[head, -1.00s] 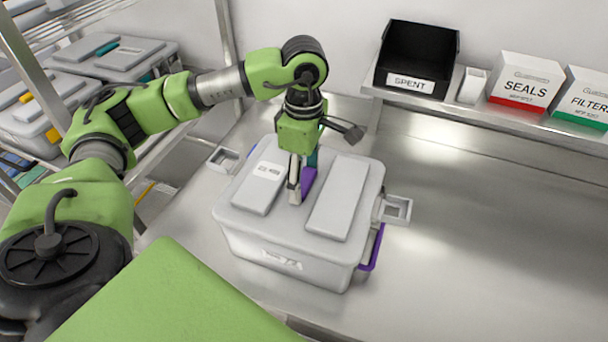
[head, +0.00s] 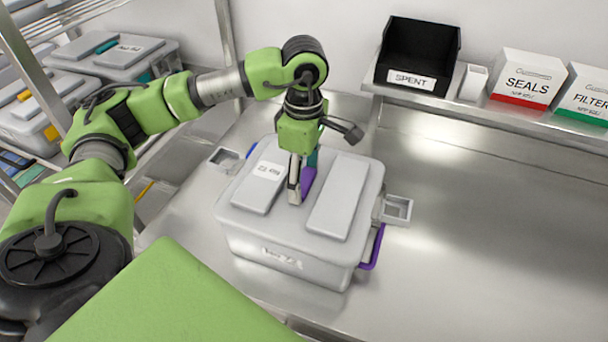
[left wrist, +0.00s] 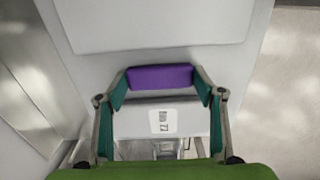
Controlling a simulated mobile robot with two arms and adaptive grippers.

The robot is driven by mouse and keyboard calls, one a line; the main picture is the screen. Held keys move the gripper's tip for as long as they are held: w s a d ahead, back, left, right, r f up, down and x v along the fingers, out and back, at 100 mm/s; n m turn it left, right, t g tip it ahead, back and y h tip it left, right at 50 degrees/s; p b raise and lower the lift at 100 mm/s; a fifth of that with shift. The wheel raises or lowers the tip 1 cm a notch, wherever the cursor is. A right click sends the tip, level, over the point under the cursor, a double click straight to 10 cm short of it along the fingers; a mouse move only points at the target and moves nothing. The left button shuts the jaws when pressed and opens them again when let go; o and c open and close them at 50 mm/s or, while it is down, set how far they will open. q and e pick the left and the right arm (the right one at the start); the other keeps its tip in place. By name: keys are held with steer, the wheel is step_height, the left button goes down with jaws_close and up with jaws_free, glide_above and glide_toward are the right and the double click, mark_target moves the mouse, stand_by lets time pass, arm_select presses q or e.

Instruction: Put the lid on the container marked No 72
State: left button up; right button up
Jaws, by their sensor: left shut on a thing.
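A pale grey lid (head: 288,222) with two raised panels lies over a pale grey container (head: 292,268) on the steel bench. The container's front label is too blurred to read. My left gripper (head: 300,190) points down at the lid's middle, between the panels. It is shut on a purple block, apparently the lid's grip, which shows between the teal fingers in the left wrist view (left wrist: 160,77). I cannot tell whether the lid is fully seated. My right gripper is out of view.
Small open metal brackets stand left (head: 226,159) and right (head: 396,208) of the container. A purple loop (head: 375,250) hangs at its right side. A black SPENT bin (head: 418,52) and a SEALS box (head: 525,80) stand on the back shelf. The bench at right is clear.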

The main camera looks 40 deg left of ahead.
arm_select(q)
steer(key=shift+f+b, duration=0.25)
steer(key=shift+b, duration=0.1)
stand_by(0.6)
steer(key=o, duration=2.3)
steer(key=shift+f, duration=0.1)
steer(key=shift+o, duration=0.2)
steer(key=shift+r+p, duration=1.9)
steer(key=shift+r, duration=1.65)
